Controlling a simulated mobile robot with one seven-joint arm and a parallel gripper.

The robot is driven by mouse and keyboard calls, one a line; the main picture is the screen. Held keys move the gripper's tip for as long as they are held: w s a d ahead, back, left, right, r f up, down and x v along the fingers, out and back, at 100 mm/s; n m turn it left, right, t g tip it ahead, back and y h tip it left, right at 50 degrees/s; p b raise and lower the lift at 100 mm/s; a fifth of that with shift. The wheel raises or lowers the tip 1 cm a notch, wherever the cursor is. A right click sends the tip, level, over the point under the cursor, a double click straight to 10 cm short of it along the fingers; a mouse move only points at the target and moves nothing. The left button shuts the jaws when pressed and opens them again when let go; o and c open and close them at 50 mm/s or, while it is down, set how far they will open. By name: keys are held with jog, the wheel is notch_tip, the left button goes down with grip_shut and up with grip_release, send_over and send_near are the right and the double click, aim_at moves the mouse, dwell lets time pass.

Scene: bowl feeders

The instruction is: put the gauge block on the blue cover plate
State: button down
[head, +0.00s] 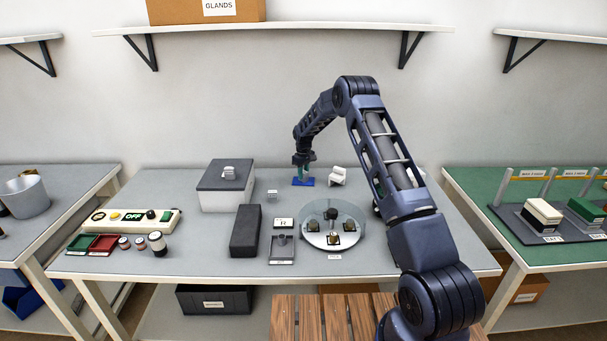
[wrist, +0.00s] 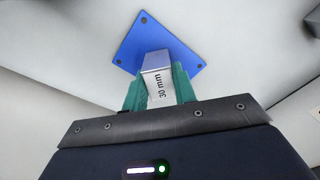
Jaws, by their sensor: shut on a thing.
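The gauge block (wrist: 158,80) is a grey metal block marked "30 mm". It shows between the green fingers of my gripper (wrist: 160,88) in the wrist view, and the gripper is shut on it. The blue cover plate (wrist: 185,45) is a flat square with dark holes near its corners, just beyond the block's far end. In the head view, the blue cover plate (head: 303,182) lies on the grey table near the back, and my gripper (head: 304,170) points down right over it. I cannot tell whether the block touches the plate.
A white object (head: 338,176) stands just right of the plate. A grey-lidded box (head: 226,185) is to the left. A round glass dish (head: 350,212), a black block (head: 245,231) and a small grey tray (head: 282,249) are nearer the front. Table around the plate's left side is clear.

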aim_at(304, 172)
jog(key=c, duration=1.1)
grip_release()
